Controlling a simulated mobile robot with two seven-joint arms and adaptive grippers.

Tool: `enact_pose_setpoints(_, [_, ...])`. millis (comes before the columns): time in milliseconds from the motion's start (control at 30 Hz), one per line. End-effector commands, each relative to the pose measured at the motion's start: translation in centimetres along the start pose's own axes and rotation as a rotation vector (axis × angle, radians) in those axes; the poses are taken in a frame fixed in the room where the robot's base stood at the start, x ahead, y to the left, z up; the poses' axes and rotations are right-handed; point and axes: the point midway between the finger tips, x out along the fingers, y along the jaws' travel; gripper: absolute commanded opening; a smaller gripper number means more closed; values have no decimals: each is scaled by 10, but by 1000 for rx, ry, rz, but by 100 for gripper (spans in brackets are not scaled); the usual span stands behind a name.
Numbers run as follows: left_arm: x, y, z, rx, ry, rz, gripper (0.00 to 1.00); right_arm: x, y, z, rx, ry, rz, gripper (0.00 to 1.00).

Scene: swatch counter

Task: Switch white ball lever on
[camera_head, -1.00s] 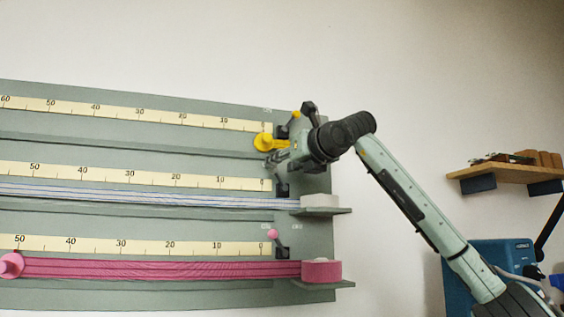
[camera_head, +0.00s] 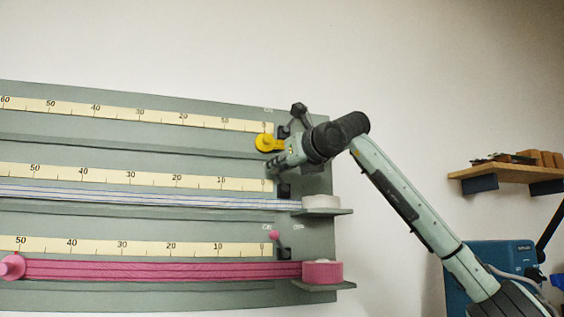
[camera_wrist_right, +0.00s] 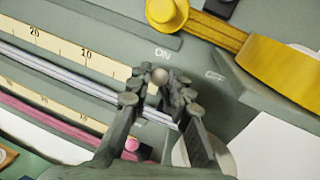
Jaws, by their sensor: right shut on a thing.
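The white ball (camera_wrist_right: 160,76) of the lever shows as a small pale grey-white knob between the fingertips in the right wrist view. It is close to the ON label (camera_wrist_right: 162,54) and farther from the OFF label (camera_wrist_right: 214,75). My right gripper (camera_wrist_right: 160,90) is shut on it. In the head view the right gripper (camera_head: 273,168) reaches in from the right at the zero end of the middle scale, above a dark lever base (camera_head: 284,191). The ball is hidden there, and the lever's stem is mostly hidden. My left gripper is not in view.
A yellow disc (camera_head: 265,143) sits just above the gripper. Below are a white roll (camera_head: 321,202) on a small ledge, a pink ball lever (camera_head: 274,235) and a pink roll (camera_head: 322,272). A wooden shelf (camera_head: 505,172) and blue box (camera_head: 490,275) stand right.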

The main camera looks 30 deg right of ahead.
Motion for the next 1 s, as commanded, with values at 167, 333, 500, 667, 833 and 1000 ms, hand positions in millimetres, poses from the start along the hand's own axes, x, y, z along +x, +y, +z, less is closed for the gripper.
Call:
enact_pose_setpoints(167, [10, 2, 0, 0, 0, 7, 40, 2, 1, -4, -79, 24, -6, 0])
enact_pose_setpoints(333, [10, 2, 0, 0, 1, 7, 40, 2, 2, -5, -80, 26, -5, 0])
enact_pose_setpoints(500, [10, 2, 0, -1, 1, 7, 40, 2, 2, -5, -79, 25, -4, 33])
enact_pose_setpoints(667, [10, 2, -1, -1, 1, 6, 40, 2, 2, -4, -79, 22, -3, 40])
enact_pose_setpoints(833, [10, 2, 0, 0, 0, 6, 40, 1, 3, -3, -78, 20, -3, 40])
enact_pose_setpoints(1000, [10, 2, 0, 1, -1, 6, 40, -12, 2, -2, -79, 18, -3, 40])
